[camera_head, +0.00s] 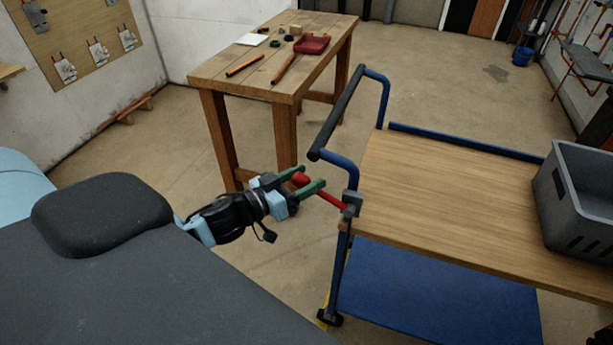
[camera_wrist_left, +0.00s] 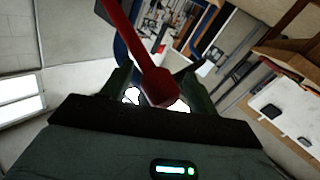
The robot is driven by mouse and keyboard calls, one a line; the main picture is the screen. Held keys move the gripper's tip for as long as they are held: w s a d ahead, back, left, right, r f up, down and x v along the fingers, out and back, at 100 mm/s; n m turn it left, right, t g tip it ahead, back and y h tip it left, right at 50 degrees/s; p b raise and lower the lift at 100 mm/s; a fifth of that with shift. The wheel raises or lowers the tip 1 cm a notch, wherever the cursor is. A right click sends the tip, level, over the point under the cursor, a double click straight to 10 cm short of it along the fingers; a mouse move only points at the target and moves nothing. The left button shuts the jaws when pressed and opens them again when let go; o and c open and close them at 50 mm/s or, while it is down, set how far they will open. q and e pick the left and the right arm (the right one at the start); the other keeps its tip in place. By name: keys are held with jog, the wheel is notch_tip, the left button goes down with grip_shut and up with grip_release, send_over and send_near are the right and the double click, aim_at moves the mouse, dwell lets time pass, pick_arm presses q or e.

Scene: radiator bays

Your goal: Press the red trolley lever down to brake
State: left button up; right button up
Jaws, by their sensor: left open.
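The red trolley lever (camera_head: 332,200) sticks out to the left from a grey bracket (camera_head: 352,203) on the trolley's near left post, sloping slightly up to a round red knob (camera_head: 300,179). My left gripper (camera_head: 306,180) is open, with its green fingers on either side of the knob. In the left wrist view the knob (camera_wrist_left: 162,88) sits between the two fingers, and the lever's shaft runs to the top. I cannot tell whether a finger touches the knob. My right gripper is not in view.
The trolley has a wooden top (camera_head: 450,195), a blue handle frame (camera_head: 375,85) with a dark grip, and a blue lower shelf (camera_head: 430,290). A grey crate (camera_head: 570,215) stands on the top's right side. A wooden table (camera_head: 225,78) with tools stands behind my left gripper.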

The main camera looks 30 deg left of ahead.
pick_arm(q)
jog(key=shift+w+d, duration=0.15)
jog(key=shift+w, duration=0.35)
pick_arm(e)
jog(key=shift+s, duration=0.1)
pick_arm(q)
jog(key=shift+c, duration=0.2)
